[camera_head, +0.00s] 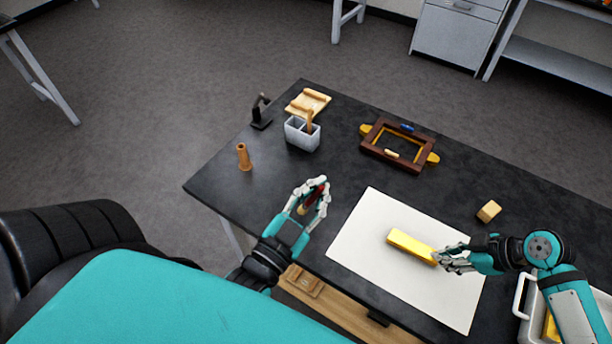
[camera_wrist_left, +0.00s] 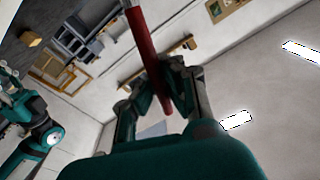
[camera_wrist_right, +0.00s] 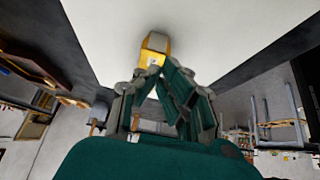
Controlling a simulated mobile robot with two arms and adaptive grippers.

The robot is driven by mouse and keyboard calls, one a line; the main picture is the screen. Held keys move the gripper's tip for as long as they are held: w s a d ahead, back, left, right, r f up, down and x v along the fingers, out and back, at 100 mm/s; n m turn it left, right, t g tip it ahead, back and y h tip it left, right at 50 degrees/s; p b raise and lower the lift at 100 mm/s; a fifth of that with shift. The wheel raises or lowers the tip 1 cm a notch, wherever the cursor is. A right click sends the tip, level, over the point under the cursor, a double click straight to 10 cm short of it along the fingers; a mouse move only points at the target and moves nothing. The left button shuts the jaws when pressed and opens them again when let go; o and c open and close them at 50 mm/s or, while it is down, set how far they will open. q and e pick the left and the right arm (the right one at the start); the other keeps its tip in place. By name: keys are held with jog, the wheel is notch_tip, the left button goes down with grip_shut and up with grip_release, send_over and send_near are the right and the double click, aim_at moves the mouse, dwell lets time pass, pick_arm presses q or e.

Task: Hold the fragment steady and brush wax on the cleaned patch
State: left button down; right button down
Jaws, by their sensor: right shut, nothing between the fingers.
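The gilt fragment (camera_head: 410,246) is a yellow bar lying on a white sheet (camera_head: 378,235). Its gold end also shows in the right wrist view (camera_wrist_right: 152,52). My right gripper (camera_head: 437,259) is shut and empty at the right end of the fragment; I cannot tell whether it touches. My left gripper (camera_head: 318,193) is shut on a red-handled brush (camera_wrist_left: 146,50), held left of the sheet and apart from the fragment. The brush's tip is hard to make out. I cannot tell a cleaned patch or any wax on the fragment.
A brown frame (camera_head: 371,150), a grey divided holder (camera_head: 301,136), a wooden cylinder (camera_head: 244,158) and a tan block (camera_head: 488,211) stand on the black table (camera_head: 260,195). A white tray (camera_head: 521,297) is at the right.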

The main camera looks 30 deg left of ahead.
pick_arm(q)
jog(key=shift+f+b, duration=0.4)
jog(key=shift+f, duration=0.05)
pick_arm(e)
jog(key=shift+f, duration=0.65)
jog(key=shift+s+f, duration=0.1)
jog(key=shift+f, duration=0.1)
dwell(3.1)
dwell(0.5)
pick_arm(q)
jog(key=w+d+m+g+h, duration=0.5)
jog(key=w+d+h, duration=0.7)
jog(key=d, duration=0.3)
jog(key=shift+f+g+h, duration=0.3)
jog(key=shift+f+g, duration=0.15)
jog(key=shift+g, duration=0.05)
jog(key=shift+w, duration=0.1)
